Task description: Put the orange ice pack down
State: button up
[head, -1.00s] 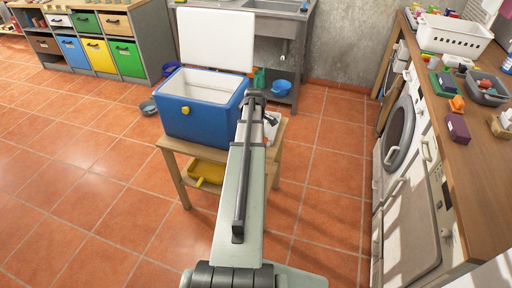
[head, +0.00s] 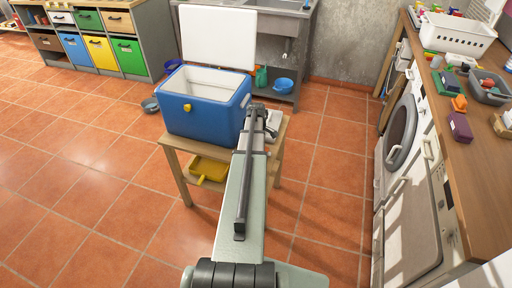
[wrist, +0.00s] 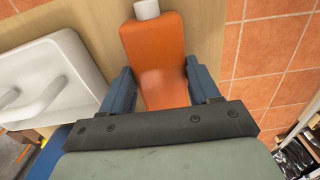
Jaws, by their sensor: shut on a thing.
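The orange ice pack (wrist: 155,48), with a white cap at its far end, lies between the two blue fingers of my gripper (wrist: 163,84) in the wrist view. The fingers are shut on its sides. In the head view my gripper (head: 258,108) is over the right end of the wooden stand (head: 205,153), just right of the blue cooler (head: 203,122); my arm hides the pack there. Bare stand top (wrist: 206,25) shows around the pack in the wrist view. I cannot tell whether the pack touches it.
The cooler's white lid (head: 217,36) stands open. A white moulded piece (wrist: 45,80) is close left of my gripper in the wrist view. A yellow dustpan (head: 207,170) is on the stand's lower shelf. A cluttered counter (head: 474,165) runs along the right; the floor between is clear.

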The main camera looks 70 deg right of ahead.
jog(key=shift+f, duration=0.1)
jog(key=o, duration=1.2)
notch_tip(320, 180, up, 12)
jog(key=shift+r, duration=0.1)
